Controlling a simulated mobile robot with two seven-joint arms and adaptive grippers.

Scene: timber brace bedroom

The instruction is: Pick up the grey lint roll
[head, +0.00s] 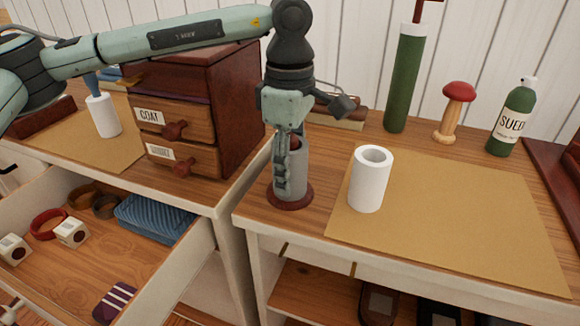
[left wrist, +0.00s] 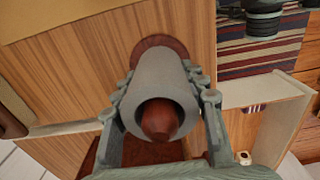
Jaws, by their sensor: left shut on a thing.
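The grey lint roll (head: 298,172) stands upright on a round dark red base (head: 290,196) near the left end of the right-hand table. In the left wrist view the grey roll (left wrist: 163,90) is seen from above, with a dark red rounded peg tip (left wrist: 159,119) inside its hollow. My left gripper (head: 288,165) points down and is shut on the roll, with a finger on each side; the wrist view shows the fingers (left wrist: 162,103) against its sides. The roll is still around the peg.
A white roll (head: 369,182) stands close on the right, on a tan mat (head: 450,222). A green cylinder (head: 404,80), a red-topped wooden mushroom (head: 450,112) and a green bottle (head: 513,118) stand behind. A small drawer cabinet (head: 235,110) is left; an open drawer (head: 95,262) lies below it.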

